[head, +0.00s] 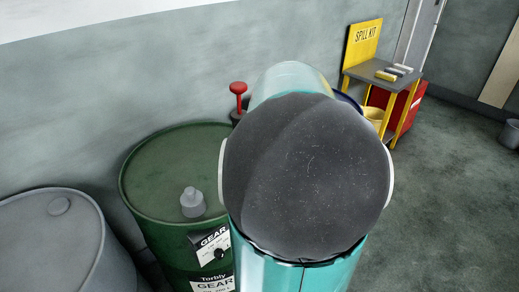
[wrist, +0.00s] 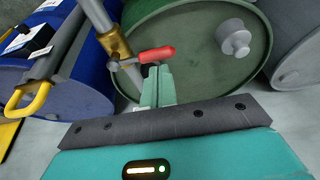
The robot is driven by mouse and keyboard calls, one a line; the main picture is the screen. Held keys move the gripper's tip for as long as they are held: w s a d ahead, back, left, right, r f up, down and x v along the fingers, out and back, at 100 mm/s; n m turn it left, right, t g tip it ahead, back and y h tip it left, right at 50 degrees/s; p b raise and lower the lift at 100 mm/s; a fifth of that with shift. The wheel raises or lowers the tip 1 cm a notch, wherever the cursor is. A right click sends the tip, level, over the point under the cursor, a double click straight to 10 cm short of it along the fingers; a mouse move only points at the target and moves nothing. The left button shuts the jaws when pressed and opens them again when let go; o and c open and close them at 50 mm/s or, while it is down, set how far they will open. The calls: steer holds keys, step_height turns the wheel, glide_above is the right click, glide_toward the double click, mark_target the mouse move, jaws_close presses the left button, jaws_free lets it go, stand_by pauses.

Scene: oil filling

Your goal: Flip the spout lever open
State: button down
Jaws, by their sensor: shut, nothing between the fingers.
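In the wrist view, the red lever (wrist: 157,54) lies roughly level at the brass spout fitting (wrist: 117,46) on a grey pipe. My gripper (wrist: 157,70) is shut, with its teal fingers together just below the red lever in the picture. Nothing is held between the fingers. The fingertips overlap or nearly meet the lever's underside; I cannot tell whether they touch. In the head view my own arm hides the gripper, lever and spout.
The green drum (head: 165,165) with a grey cap (head: 193,202) stands left of my arm. A grey drum (head: 45,240) is at far left. A blue drum (wrist: 75,75) shows in the wrist view.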

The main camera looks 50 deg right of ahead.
steer(key=shift+s+a+n+y, duration=0.15)
steer(key=shift+s+n+y, duration=0.2)
steer(key=shift+n, duration=0.55)
steer(key=s+d+n+g+y, duration=0.1)
steer(key=s+n, duration=0.5)
steer(key=n, duration=0.6)
steer(key=shift+d+g+y, duration=0.4)
steer(key=shift+d+y, duration=0.3)
steer(key=shift+y, duration=0.55)
steer(key=shift+w+d, duration=0.1)
steer(key=shift+w, duration=0.05)
steer(key=shift+w+d, duration=0.2)
steer(key=shift+w, duration=0.4)
